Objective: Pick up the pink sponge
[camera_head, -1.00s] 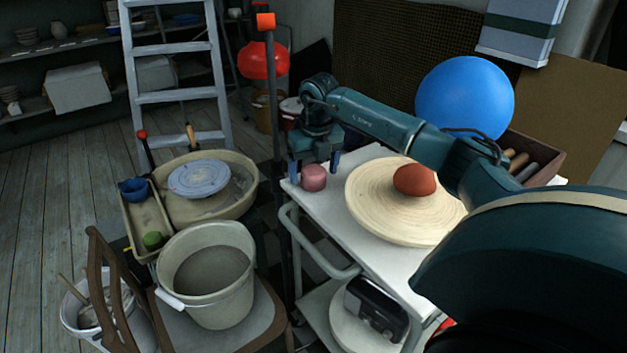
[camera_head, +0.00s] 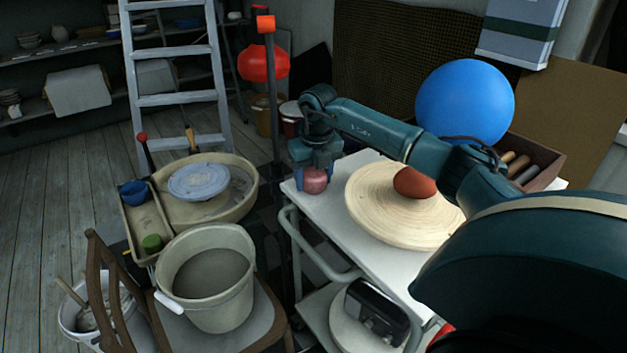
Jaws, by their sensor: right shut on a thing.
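The pink sponge (camera_head: 315,182) is a small rounded block at the far left corner of the white cart top (camera_head: 378,281). My right gripper (camera_head: 314,178) comes down over it from above. Its blue fingers sit on either side of the sponge, shut on it. The sponge looks to be at the height of the cart top; I cannot tell whether it still touches it. My left gripper is not in view.
A round wooden board (camera_head: 372,213) with a reddish-brown lump (camera_head: 414,183) lies on the cart, right of the sponge. A blue ball (camera_head: 465,101) and a box of tools (camera_head: 536,169) are behind. A pottery wheel (camera_head: 199,181) and bucket (camera_head: 211,305) stand left.

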